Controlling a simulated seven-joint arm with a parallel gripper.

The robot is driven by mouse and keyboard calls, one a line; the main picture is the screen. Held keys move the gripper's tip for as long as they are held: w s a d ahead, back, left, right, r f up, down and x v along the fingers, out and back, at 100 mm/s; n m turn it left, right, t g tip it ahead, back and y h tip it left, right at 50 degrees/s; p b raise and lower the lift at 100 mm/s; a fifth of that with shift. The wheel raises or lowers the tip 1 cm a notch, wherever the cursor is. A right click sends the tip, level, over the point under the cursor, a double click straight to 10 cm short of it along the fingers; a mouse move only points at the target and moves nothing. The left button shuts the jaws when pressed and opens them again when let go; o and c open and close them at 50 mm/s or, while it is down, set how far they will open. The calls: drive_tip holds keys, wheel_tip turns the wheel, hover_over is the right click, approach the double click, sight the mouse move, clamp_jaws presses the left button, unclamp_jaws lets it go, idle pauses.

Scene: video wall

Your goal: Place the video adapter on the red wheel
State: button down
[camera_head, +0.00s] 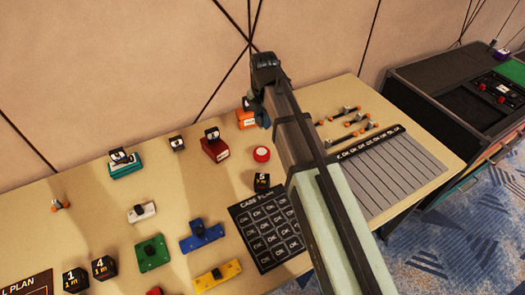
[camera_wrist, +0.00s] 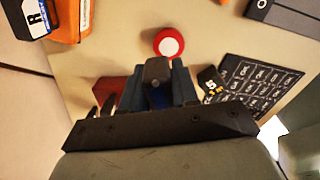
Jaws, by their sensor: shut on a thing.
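The red wheel (camera_head: 261,154) is a small round red piece with a pale centre, lying flat on the beige table. It also shows in the wrist view (camera_wrist: 168,43), just beyond my fingertips, with its top uncovered. My gripper (camera_wrist: 158,80) is shut on a small dark block, which I take to be the video adapter (camera_wrist: 158,70). The block sits between the two dark blue-grey fingers, and its lower part is hidden by them.
A red box (camera_head: 215,149) with a dark piece on top and an orange box (camera_head: 246,119) stand near the wheel. A black cube marked 5 (camera_head: 262,182) and the black case plan board (camera_head: 268,228) lie below it. Several coloured plates lie left.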

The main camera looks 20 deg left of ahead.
sight(262, 118)
drive_tip(key=shift+s+r, duration=0.2)
drive_tip(key=shift+s, duration=0.75)
drive_tip(key=shift+d+f, duration=0.1)
drive_tip(key=shift+f, duration=4.85)
drive_tip(key=shift+f, duration=0.1)
drive_tip(key=c, duration=0.8)
unclamp_jaws()
drive_tip(key=shift+c, duration=0.2)
wheel_tip(262, 118, up, 12)
drive_tip(key=shift+r, duration=0.1)
